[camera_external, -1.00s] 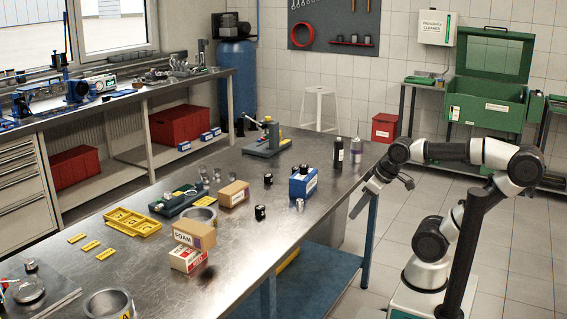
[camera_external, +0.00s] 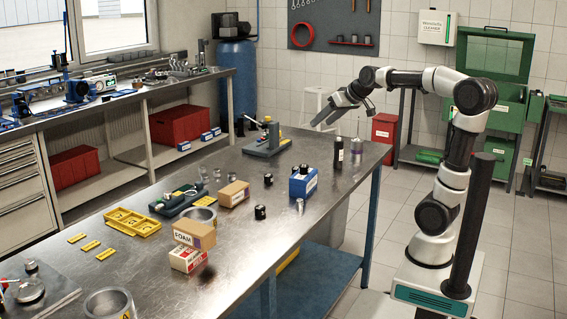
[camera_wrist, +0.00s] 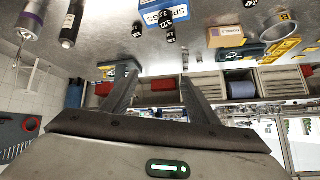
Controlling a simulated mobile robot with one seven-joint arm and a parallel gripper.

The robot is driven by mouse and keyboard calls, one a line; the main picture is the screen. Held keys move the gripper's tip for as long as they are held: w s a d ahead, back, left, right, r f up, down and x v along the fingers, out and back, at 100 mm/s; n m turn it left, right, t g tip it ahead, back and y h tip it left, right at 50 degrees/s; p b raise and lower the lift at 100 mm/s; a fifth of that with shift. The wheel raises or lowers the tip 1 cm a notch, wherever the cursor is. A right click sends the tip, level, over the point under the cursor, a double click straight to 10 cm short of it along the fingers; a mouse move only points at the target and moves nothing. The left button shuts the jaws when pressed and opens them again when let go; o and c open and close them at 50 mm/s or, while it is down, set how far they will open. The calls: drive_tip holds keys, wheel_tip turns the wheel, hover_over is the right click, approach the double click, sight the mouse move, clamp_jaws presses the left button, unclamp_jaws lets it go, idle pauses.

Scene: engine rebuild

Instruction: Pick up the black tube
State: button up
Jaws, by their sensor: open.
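The black tube (camera_external: 339,153) stands upright on the steel workbench near its right edge. It also shows at the upper left of the wrist view (camera_wrist: 72,22), where the scene appears upside down. My gripper (camera_external: 322,120) is in the air above the bench, up and slightly left of the tube and apart from it. In the wrist view its two fingers (camera_wrist: 160,80) are spread, with nothing between them.
A blue box (camera_external: 303,182) and small black cylinders (camera_external: 268,179) are to the left. A green press-like tool (camera_external: 267,143) stands farther back. Bare bench top lies between them.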

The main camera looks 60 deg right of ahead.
drive_tip(key=w+d+r+p, duration=0.1)
drive_tip(key=w+d+r, duration=0.2)
drive_tip(key=d, duration=0.1)
drive_tip(key=n+g+p, duration=0.1)
drive_tip(key=g+p, duration=0.4)
drive_tip(key=p, duration=0.6)
hover_over(335, 154)
drive_tip(key=s+d, duration=0.1)
drive_tip(key=s, duration=0.4)
wheel_tip(335, 154, down, 10)
drive_tip(key=x, duration=1.2)
drive_tip(key=shift+s+a+f, duration=0.1)
drive_tip(key=shift+s+a, duration=0.05)
drive_tip(key=shift+a+x, duration=0.2)
drive_tip(key=shift+x, duration=1.3)
drive_tip(key=shift+a+x, duration=0.2)
drive_tip(key=shift+x, duration=1.3)
drive_tip(key=shift+f, duration=0.1)
drive_tip(key=shift+c, duration=0.2)
drive_tip(key=c, duration=1.3)
